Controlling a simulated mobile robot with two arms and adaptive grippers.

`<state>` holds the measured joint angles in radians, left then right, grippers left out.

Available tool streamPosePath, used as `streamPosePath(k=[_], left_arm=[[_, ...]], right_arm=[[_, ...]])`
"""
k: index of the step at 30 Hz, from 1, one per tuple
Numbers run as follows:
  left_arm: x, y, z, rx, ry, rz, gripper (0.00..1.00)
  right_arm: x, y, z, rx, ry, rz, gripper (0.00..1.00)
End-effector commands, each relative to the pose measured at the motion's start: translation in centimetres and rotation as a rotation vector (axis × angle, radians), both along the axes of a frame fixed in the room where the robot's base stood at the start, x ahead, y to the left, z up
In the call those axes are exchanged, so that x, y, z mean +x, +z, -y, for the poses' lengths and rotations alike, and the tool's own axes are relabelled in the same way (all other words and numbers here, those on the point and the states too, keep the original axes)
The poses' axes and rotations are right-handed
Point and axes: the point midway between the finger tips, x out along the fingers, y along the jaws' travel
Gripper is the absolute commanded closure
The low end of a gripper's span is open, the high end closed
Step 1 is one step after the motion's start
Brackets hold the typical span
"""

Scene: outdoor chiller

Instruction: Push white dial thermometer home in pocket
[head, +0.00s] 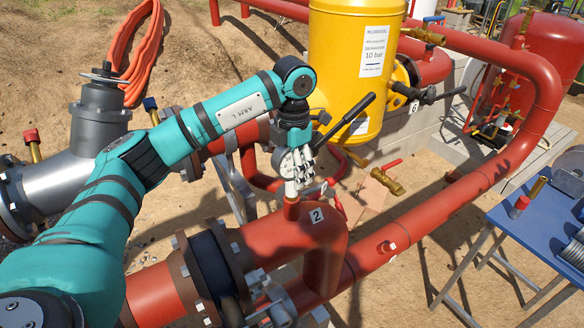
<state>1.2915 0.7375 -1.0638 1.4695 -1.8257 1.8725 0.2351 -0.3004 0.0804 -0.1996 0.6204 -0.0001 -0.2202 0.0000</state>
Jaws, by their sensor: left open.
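The red pocket stub (291,209) stands up from the top of the red pipe elbow (285,240), beside a tag marked 2. A small white piece (291,189), which looks like part of the white dial thermometer, stands upright at the top of the stub. Its dial is not clearly seen, and how deep it sits in the pocket cannot be told. My left gripper (298,170) points down right above it with its fingers open. The fingers hide part of it, and whether they touch it cannot be told. My right gripper is not in view.
A black lever (345,123) sticks out close behind my left gripper, in front of the yellow tank (355,60). A brass valve with a red handle (388,178) is to the right. A blue table (535,222) with fittings stands at the right edge.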

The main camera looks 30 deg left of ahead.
Motion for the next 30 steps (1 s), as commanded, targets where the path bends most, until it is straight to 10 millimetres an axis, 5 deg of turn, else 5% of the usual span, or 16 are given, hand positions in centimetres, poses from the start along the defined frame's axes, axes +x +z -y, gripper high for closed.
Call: streamPosePath(k=[3, 14, 30], left_arm=[[0.0, 0.0, 0.0, 0.0, 0.0, 0.0, 0.2], [0.0, 0.6, 0.0, 0.0, 0.0, 0.001, 0.2], [0.1, 6.8, 0.1, 0.0, 0.0, 0.001, 0.2]], right_arm=[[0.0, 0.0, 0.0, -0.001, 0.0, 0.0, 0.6], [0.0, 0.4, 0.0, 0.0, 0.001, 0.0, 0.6], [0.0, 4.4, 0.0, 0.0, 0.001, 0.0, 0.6]])
